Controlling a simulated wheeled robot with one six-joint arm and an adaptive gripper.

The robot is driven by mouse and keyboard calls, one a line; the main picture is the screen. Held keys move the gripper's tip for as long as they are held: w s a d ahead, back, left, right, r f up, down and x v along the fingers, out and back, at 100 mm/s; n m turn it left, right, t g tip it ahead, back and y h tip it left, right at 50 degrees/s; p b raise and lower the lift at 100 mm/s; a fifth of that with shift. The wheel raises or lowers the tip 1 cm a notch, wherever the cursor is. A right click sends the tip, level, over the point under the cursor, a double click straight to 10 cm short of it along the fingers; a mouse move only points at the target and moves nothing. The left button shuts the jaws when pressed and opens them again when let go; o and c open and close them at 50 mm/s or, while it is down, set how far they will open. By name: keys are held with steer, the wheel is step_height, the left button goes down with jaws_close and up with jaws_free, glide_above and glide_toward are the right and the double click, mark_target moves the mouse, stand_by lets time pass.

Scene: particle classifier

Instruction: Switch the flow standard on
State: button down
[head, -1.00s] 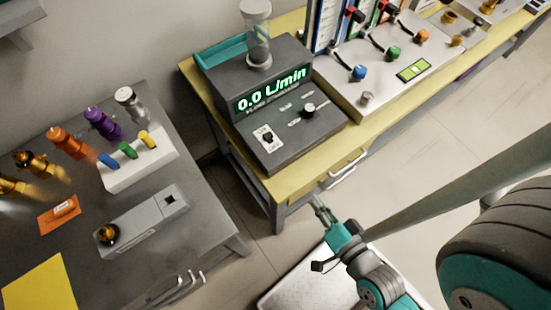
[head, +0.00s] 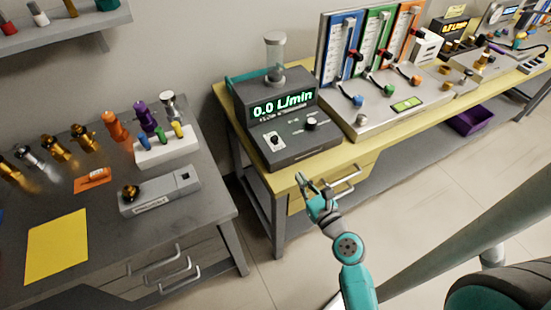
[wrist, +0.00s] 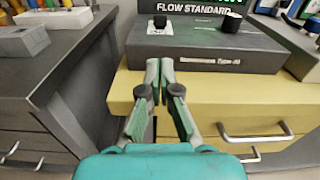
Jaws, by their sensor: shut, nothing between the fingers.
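The flow standard (head: 292,148) is a dark grey box on the yellow bench, with a green lit display (head: 283,107) reading 0.0 L/min. On its sloped front are a small switch on a white plate (head: 273,140) at the left and a black knob (head: 311,124) at the right. In the wrist view, the flow standard (wrist: 205,52) shows its front, and the switch plate (wrist: 159,27) lies beyond the fingertips. My gripper (head: 303,182) is shut and empty, in front of the bench edge and below the switch. In the wrist view, the fingertips (wrist: 159,64) meet just short of the box.
The yellow bench (head: 345,156) has drawers with metal handles beneath its edge. To its right stands a panel (head: 382,110) with colored flow columns and knobs. At left is a grey table (head: 95,219) with fittings. A gap separates table and bench.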

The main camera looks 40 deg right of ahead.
mark_target(275, 140)
steer(key=shift+r+m, duration=0.25)
steer(key=shift+m, duration=0.15)
steer(key=shift+w, duration=0.1)
steer(key=x, duration=1.4)
